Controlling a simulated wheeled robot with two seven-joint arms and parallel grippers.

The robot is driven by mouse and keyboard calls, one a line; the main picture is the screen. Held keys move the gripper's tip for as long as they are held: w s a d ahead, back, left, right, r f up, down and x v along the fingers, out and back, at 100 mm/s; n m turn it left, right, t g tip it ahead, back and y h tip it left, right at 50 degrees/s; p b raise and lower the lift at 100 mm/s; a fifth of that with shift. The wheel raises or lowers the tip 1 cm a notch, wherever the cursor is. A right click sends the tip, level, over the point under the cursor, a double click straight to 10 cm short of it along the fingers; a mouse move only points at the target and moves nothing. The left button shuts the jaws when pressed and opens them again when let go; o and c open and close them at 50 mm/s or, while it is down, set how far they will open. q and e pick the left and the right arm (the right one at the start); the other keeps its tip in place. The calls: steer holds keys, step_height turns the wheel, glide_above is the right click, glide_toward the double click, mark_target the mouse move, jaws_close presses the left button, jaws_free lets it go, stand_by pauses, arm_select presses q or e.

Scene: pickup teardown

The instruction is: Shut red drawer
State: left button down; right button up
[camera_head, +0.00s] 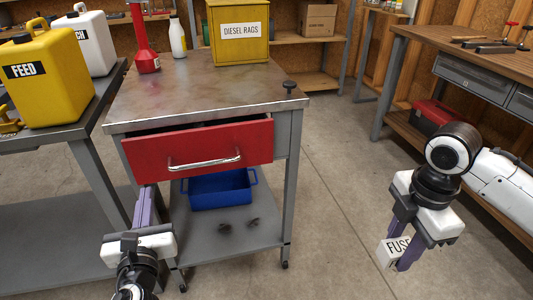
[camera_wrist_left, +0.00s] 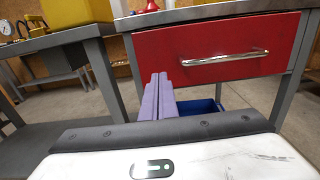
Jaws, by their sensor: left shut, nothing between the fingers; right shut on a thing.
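The red drawer (camera_head: 200,146) of the metal work cart sticks out a little, with a dark gap above its front. It has a silver bar handle (camera_head: 205,162). In the left wrist view the red drawer front (camera_wrist_left: 215,45) fills the upper right, with its handle (camera_wrist_left: 225,58). My left gripper (camera_head: 147,190) is shut and empty, with its purple fingers near the lower left of the drawer front. In the left wrist view its fingers (camera_wrist_left: 160,78) overlap the lower left of the front; contact cannot be told. My right gripper (camera_head: 401,263) is shut on a white box labelled FUSE (camera_head: 393,247), away to the right.
The cart top (camera_head: 200,88) bears a yellow DIESEL RAGS bin (camera_head: 240,48), a red bottle jack (camera_head: 144,45) and a white bottle (camera_head: 178,38). A blue bin (camera_head: 218,190) stands on the lower shelf. A table with jugs is left, a workbench right. Floor between is clear.

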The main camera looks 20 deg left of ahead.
mark_target(150, 162)
arm_select(q)
steer(key=x, duration=1)
steer(key=shift+w, duration=0.15)
steer(key=shift+a, duration=0.15)
